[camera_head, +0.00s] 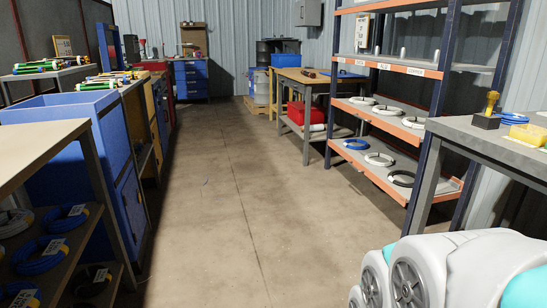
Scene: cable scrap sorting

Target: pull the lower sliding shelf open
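A rack with dark blue posts and orange-edged shelves stands at the right in the head view. Its lowest visible shelf (375,178) carries a blue cable coil (356,144), a white coil (379,159) and a black coil (401,178). The shelf above it (374,120) carries several pale coils. I cannot tell whether the lower shelf is slid out at all. My gripper is not in view. Only white and teal parts of my own arm show at the bottom right, in front of the rack's near side.
A grey table (500,146) stands at the near right, close to my arm. A wooden-topped bench (308,77) is beyond the rack. Blue cabinets (119,150) and a shelf unit with cable coils (60,234) line the left. The concrete floor (215,190) between is clear.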

